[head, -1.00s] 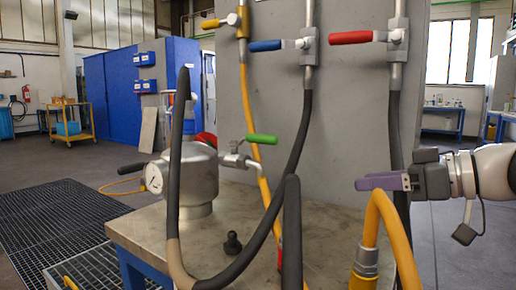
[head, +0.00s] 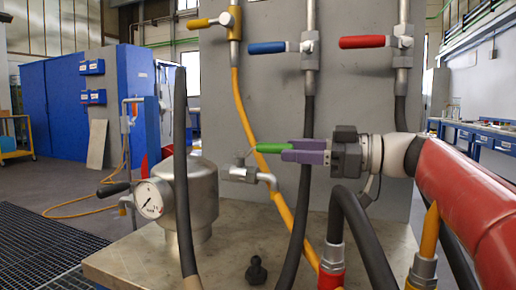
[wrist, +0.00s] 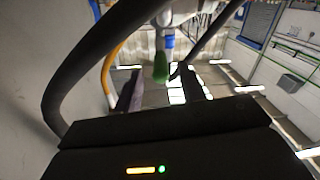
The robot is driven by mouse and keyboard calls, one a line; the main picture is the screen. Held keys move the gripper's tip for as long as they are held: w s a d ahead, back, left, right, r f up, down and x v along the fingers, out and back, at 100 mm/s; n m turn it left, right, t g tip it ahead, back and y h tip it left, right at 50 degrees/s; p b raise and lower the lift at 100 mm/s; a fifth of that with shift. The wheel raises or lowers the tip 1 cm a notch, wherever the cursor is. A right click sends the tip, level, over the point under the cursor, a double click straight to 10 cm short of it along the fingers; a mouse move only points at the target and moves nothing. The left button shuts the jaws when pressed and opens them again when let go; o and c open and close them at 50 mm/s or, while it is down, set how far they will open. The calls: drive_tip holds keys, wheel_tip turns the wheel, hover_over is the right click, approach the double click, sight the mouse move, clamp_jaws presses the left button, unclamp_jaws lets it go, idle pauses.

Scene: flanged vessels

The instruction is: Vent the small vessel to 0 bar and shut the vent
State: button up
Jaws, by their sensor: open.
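The small steel vessel (head: 203,200) stands on the bench, with a round white gauge (head: 150,202) on its left front. Its needle is too small to read surely. A valve (head: 243,174) on the vessel's right side carries a green lever handle (head: 268,148) that points right. My gripper (head: 290,151), with purple fingers, is open at the free end of the green handle. In the wrist view, the green handle (wrist: 161,68) shows between the two spread fingers (wrist: 162,90). I cannot tell whether either finger touches it.
Yellow (head: 211,20), blue (head: 266,47) and red (head: 362,42) handles sit on the grey panel (head: 385,120) above. Dark hoses (head: 182,160) and a yellow hose (head: 245,110) hang around the vessel and my arm. A black-handled lever (head: 113,189) juts left of the vessel. A black knob (head: 256,270) stands on the bench top (head: 225,255).

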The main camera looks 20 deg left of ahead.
sight(268, 149)
drive_tip(key=a, duration=0.6)
drive_tip(key=shift+a+p, duration=0.1)
drive_tip(key=shift+p, duration=0.25)
drive_tip(key=shift+c, duration=0.2)
clamp_jaws()
